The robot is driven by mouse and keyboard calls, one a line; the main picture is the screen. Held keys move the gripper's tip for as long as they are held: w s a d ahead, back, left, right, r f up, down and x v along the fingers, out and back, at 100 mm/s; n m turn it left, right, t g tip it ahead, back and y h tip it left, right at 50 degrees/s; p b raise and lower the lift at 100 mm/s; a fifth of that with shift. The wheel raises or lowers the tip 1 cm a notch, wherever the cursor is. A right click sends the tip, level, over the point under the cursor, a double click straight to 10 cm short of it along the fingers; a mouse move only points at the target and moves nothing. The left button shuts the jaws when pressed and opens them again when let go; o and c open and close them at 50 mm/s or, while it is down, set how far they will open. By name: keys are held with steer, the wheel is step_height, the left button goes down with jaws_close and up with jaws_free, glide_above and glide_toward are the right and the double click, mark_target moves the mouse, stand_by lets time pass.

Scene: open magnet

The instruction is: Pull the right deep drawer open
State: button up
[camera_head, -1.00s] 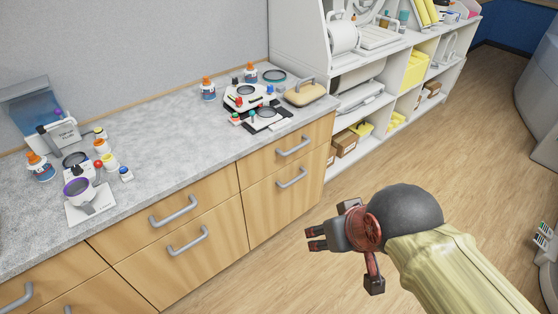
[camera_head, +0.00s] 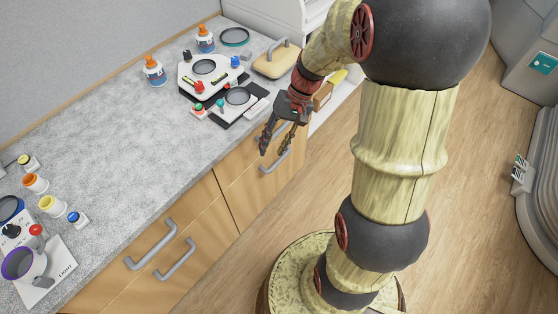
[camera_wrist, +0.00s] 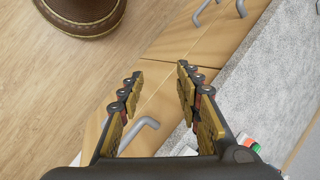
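The right deep drawer (camera_head: 252,195) is the lower wooden front at the right end of the counter, and it looks shut. Its grey bar handle (camera_head: 275,161) shows just below my gripper (camera_head: 273,151), partly behind a finger. My gripper is open and empty, its fingers spread in front of the drawer fronts. In the wrist view, the lower handle (camera_wrist: 139,133) shows between the spread fingers of my gripper (camera_wrist: 158,73), beyond them. Contact is not visible.
The grey countertop (camera_head: 130,160) carries a white device with a lens (camera_head: 205,75), glue bottles (camera_head: 154,71) and a tan case (camera_head: 275,62) near the right end. Two more handles (camera_head: 150,245) sit on the drawers to the left. The wooden floor (camera_head: 490,200) at right is clear.

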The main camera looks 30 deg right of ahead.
steer(key=w+d+f+m+y, duration=0.1)
steer(key=d+f+m+y, duration=0.15)
steer(key=f, duration=0.45)
steer(key=w+d+f+m+y, duration=0.1)
steer(key=d+f+y, duration=0.15)
steer(key=f, duration=0.45)
steer(key=m+t+p, duration=0.2)
steer(key=m+t, duration=0.1)
steer(key=t, duration=0.9)
glide_toward(279, 161)
steer(key=w+a+f, duration=0.1)
steer(key=w+f, duration=0.1)
steer(key=w, duration=0.1)
steer(key=shift+y, duration=0.3)
steer(key=shift+b+x, duration=0.8)
steer(key=shift+x, duration=2.75)
steer(key=shift+s+a, duration=0.15)
steer(key=shift+s, duration=0.05)
steer(key=shift+c, duration=0.9)
jaws_close()
